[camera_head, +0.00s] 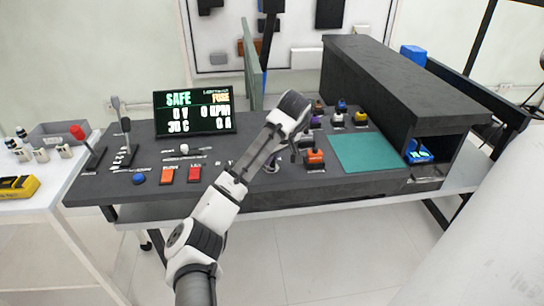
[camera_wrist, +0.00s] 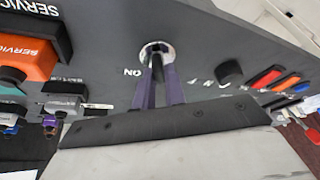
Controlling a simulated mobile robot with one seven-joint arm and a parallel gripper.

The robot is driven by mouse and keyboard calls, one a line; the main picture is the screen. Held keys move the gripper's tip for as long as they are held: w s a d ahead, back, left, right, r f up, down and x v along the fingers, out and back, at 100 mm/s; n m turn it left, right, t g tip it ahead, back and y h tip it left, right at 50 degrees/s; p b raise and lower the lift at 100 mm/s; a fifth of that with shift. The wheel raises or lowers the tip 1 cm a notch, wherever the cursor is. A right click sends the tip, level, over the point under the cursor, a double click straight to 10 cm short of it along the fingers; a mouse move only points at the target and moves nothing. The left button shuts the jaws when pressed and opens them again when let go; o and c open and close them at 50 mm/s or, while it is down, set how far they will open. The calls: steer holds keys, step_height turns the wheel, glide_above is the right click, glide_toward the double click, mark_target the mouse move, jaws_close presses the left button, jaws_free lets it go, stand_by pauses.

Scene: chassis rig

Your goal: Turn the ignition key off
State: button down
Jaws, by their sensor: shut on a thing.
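The ignition switch (camera_wrist: 156,50) shows in the wrist view as a round silver ring set in the dark panel, with an "ON" label on its left. My gripper (camera_wrist: 158,80) is right at it, and its two narrow fingers are shut on the dark key in the middle of the ring. The fingers hide most of the key, so its exact angle is hard to read. In the head view my gripper (camera_head: 271,167) reaches down to the middle of the console (camera_head: 240,185); the arm hides the switch there.
A display (camera_head: 194,112) on the console reads "SAFE" and "FUSE" with zeros. Orange and red switches (camera_head: 194,174) lie left of my gripper. An orange connector block (camera_head: 315,157) and a green mat (camera_head: 368,152) lie right. Levers (camera_head: 122,130) stand at the far left.

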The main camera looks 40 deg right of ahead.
steer(key=c, duration=1.5)
jaws_free()
steer(key=shift+o, duration=0.2)
steer(key=p+v, duration=0.2)
steer(key=v, duration=1.1)
steer(key=shift+s+r+p, duration=0.2)
steer(key=shift+r+p, duration=0.1)
steer(key=shift+p, duration=0.1)
